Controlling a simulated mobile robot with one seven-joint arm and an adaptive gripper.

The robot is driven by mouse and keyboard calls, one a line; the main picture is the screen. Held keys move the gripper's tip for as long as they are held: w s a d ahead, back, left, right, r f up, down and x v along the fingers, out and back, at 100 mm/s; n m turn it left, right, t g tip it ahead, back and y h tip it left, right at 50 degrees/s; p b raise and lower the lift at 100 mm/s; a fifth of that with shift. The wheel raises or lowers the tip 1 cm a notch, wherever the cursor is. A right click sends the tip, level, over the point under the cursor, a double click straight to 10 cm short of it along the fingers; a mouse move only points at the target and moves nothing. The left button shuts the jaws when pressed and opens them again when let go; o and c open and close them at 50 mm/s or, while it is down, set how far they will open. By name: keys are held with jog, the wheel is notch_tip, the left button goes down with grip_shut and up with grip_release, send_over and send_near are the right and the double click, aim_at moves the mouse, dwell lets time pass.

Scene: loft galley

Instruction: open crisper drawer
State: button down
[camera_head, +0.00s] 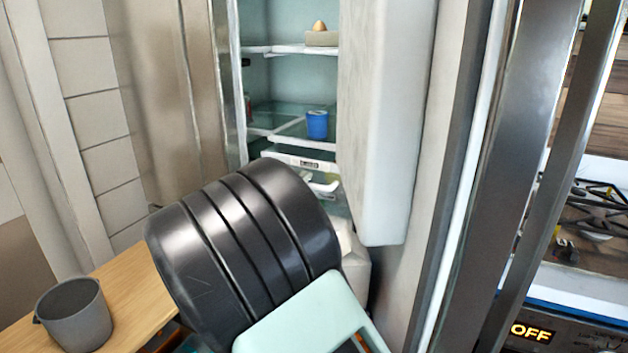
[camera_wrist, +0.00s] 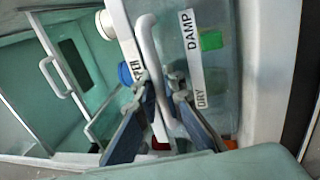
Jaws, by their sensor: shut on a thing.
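The crisper drawer has a clear front, seen in the wrist view (camera_wrist: 222,75), with a strip lettered DAMP and DRY. Its pale bar handle (camera_wrist: 147,45) runs down between my gripper's fingers. My gripper (camera_wrist: 160,88) is shut on this handle. In the head view, a white strip with a label (camera_head: 290,160) and a pale handle (camera_head: 322,186) show below the glass shelf in the open fridge. My dark arm hides much of the drawer there, and the fingertips cannot be seen.
The white fridge door (camera_head: 385,120) stands open to the right. A blue cup (camera_head: 317,124) stands on the glass shelf above. Another handle (camera_wrist: 57,78) is at the wrist view's left.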

jog(key=r+b+v, duration=0.2)
jog(key=v, duration=1.2)
jog(key=shift+s+r, duration=0.3)
jog(key=shift+r, duration=0.05)
jog(key=shift+a, duration=0.1)
jog(key=c, duration=2)
grip_release()
jog(key=shift+c, duration=0.2)
jog(key=v, duration=1.2)
jog(key=shift+s, duration=0.15)
